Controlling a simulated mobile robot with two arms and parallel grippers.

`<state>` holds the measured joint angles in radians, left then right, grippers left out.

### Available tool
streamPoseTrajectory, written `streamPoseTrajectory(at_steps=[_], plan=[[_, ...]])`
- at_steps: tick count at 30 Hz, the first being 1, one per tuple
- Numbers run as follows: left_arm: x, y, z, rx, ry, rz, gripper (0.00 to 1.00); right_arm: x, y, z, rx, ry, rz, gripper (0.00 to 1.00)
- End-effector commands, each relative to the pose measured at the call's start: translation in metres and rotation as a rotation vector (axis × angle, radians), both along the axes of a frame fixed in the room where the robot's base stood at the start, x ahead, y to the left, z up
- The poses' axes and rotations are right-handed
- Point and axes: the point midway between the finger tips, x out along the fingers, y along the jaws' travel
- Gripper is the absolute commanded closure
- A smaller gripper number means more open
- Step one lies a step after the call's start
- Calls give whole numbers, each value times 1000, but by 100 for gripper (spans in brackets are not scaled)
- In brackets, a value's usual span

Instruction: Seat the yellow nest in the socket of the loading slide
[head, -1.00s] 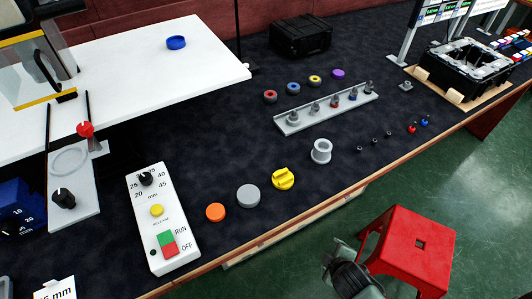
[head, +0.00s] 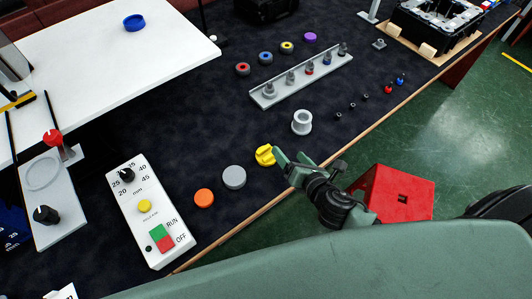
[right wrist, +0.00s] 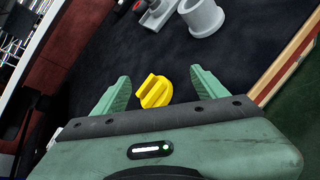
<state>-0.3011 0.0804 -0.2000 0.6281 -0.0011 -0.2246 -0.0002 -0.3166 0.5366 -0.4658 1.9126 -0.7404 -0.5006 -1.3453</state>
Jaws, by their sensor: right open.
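The yellow nest (head: 265,155), a round piece with a raised ridge, sits on the dark table near its front edge. My right gripper (head: 291,160) is open just right of it. In the right wrist view the yellow nest (right wrist: 156,92) shows between the two spread fingers (right wrist: 160,82), not gripped; its height against the fingertips is unclear. The loading slide (head: 62,215) looks to be the light grey plate at the left, with an empty ring-shaped socket, a black knob and a red-topped post. My left gripper is not in view.
A grey disc (head: 234,177) and an orange disc (head: 204,198) lie left of the nest. A grey flanged ring (head: 302,122) stands behind it. A white control box (head: 148,215) lies between the discs and the slide. A red stool (head: 395,195) stands off the table edge.

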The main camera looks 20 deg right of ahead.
Motion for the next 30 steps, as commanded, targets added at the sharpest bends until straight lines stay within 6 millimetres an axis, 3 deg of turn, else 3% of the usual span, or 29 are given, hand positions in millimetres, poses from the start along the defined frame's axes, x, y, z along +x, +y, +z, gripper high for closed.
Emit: streamPoseTrajectory(at_steps=[6, 9, 17, 24, 30], plan=[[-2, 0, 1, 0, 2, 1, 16, -1, 18, -17, -417, -119, 382, 27], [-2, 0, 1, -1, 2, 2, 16, -4, 23, -23, -516, -150, 478, 27], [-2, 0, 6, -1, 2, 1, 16, 18, 33, -31, -543, -160, 502, 27], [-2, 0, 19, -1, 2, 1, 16, 49, 49, -32, -538, -160, 499, 27], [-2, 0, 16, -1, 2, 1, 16, 64, 54, -43, -540, -159, 500, 27]])
